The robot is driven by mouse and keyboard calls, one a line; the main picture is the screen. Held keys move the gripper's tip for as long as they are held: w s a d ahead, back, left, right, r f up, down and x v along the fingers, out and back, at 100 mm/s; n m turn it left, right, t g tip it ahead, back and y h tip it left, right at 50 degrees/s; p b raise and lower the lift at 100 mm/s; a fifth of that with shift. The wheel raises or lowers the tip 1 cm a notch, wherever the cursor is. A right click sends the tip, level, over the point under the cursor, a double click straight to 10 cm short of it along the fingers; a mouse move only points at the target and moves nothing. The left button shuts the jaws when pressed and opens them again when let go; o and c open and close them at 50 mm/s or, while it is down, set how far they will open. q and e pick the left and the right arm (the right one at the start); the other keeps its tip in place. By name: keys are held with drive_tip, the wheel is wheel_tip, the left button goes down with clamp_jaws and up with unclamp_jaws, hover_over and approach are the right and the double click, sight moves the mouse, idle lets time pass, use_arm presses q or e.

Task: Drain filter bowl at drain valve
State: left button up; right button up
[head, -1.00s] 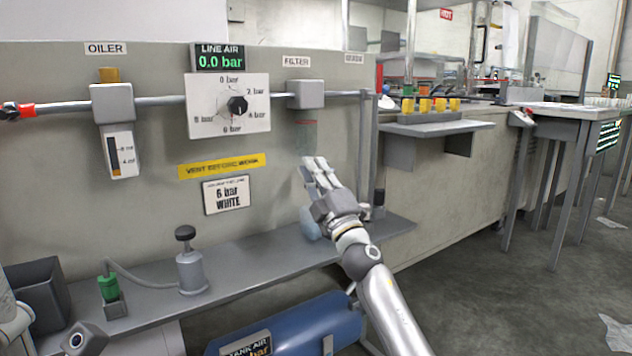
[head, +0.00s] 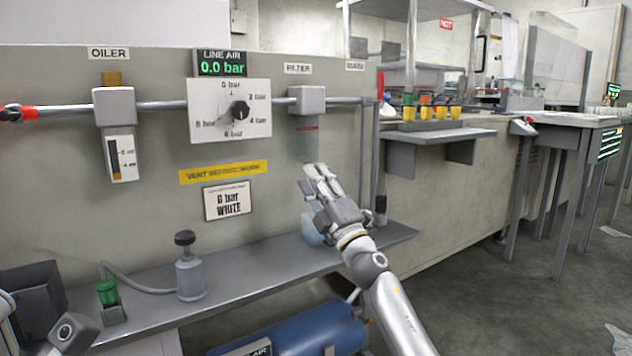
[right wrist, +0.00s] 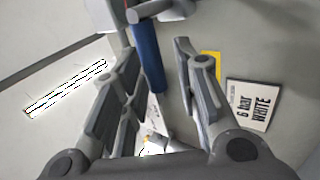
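The filter is a grey block (head: 306,99) on the air pipe under the FILTER label. Its clear bowl (head: 306,142) hangs below, with a red line near the top. My right gripper (head: 318,178) is just below the bowl, its fingers apart; it hides any drain valve there. In the right wrist view the fingers (right wrist: 160,85) are spread, and a blue cylinder (right wrist: 148,55) shows between them; I cannot tell what it is. A pale bluish container (head: 312,230) stands on the shelf, partly behind my right gripper. Part of my left gripper (head: 72,332) shows at lower left, fingertips unclear.
The line air display (head: 220,63) reads 0.0 bar, above a pressure dial (head: 238,112). The oiler (head: 117,130) hangs at left. A grey shelf (head: 250,262) carries a pump-like canister (head: 190,268) and a green-topped item (head: 107,292). A blue tank (head: 310,335) lies below.

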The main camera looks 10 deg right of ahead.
drive_tip(key=shift+r, duration=0.1)
drive_tip(key=v, duration=1.2)
idle(0.4)
